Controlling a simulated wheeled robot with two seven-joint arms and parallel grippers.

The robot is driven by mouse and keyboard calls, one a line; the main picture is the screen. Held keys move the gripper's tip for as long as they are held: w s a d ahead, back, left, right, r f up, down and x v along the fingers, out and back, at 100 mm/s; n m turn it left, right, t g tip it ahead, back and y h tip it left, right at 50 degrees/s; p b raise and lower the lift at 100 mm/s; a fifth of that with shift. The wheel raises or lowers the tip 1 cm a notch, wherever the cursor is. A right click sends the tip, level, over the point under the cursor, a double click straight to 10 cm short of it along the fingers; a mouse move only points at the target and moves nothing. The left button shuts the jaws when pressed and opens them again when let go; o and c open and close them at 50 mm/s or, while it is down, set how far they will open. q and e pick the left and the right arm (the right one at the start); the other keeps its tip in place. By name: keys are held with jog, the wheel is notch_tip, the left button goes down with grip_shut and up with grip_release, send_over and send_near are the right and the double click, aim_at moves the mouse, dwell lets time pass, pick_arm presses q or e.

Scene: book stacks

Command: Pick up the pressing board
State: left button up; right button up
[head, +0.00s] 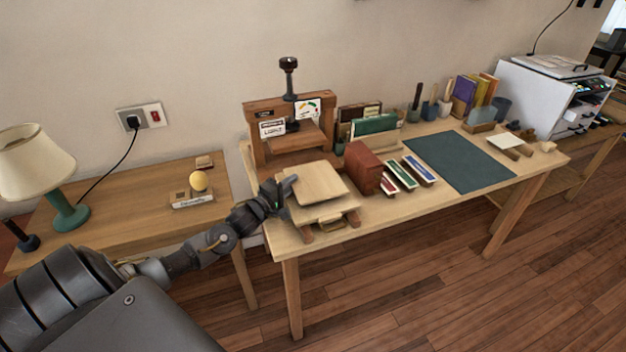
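The pressing board (318,182) is a flat, pale wooden square. It lies level on a low wooden stand (345,206) at the left end of the worktable, in front of a wooden press. My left gripper (286,191) is at the board's left edge, with its dark fingers close to that edge. I cannot tell whether the fingers touch the board or close on it. My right gripper is not in view.
The press (289,128) with its dark screw stands behind the board. A red-brown block (363,167) and several books stand close to the board's right. A dark green mat (460,160) lies bare further right. A side table (130,215) with a lamp (38,165) is on the left.

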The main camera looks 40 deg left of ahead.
pick_arm(q)
jog(key=shift+w, duration=0.35)
jog(key=shift+c, duration=0.3)
grip_shut()
jog(key=shift+r, duration=0.2)
